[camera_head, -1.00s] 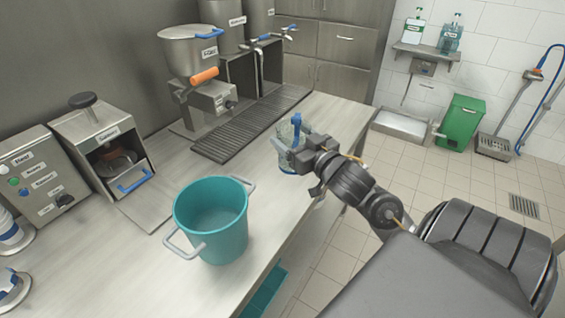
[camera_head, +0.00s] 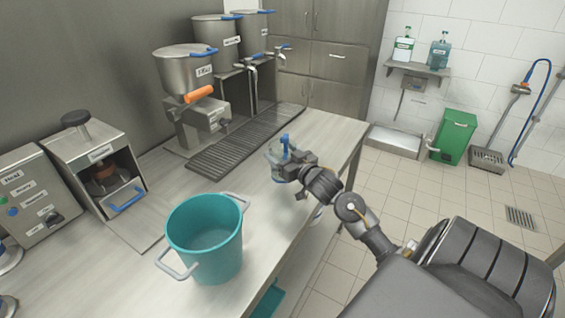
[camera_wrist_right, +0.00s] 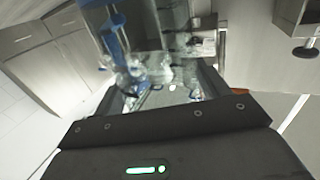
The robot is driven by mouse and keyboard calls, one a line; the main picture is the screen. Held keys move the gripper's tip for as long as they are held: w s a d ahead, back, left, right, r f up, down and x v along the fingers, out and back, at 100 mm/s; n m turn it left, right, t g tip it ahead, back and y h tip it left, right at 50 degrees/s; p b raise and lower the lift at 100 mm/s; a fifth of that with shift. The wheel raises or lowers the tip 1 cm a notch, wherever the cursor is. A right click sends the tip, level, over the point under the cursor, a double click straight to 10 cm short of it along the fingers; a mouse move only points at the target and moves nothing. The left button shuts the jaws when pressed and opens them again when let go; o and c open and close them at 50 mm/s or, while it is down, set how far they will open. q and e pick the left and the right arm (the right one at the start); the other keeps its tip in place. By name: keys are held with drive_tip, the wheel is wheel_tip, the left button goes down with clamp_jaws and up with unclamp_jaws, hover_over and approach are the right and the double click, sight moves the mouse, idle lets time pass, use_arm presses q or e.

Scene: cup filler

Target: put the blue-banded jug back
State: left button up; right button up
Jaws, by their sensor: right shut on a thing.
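The jug (camera_head: 274,153) is clear, with a blue part standing up at its top, and is at the right edge of the steel counter. My right gripper (camera_head: 292,168) is shut on it from the right. In the right wrist view the clear jug (camera_wrist_right: 150,30) with a blue strip fills the space between the fingers of my right gripper (camera_wrist_right: 160,100). The jug's lower part is partly hidden by the gripper, and I cannot tell whether its base touches the counter. My left gripper does not show.
A teal bucket (camera_head: 207,240) with grey handles stands on the counter in front. A dark drip grate (camera_head: 232,150) lies before the steel dispenser (camera_head: 186,75) with an orange handle. A machine (camera_head: 97,165) with a blue handle stands at left. The counter (camera_head: 325,130) is clear beyond the jug.

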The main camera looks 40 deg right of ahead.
drive_tip(key=f, duration=0.3)
drive_tip(key=shift+w+d+p, duration=0.15)
drive_tip(key=shift+w+p, duration=0.05)
drive_tip(key=shift+p, duration=0.15)
drive_tip(key=shift+f, duration=0.25)
drive_tip(key=shift+f, duration=0.6)
drive_tip(key=shift+s, duration=0.1)
drive_tip(key=o, duration=1.4)
drive_tip(key=shift+f, duration=0.15)
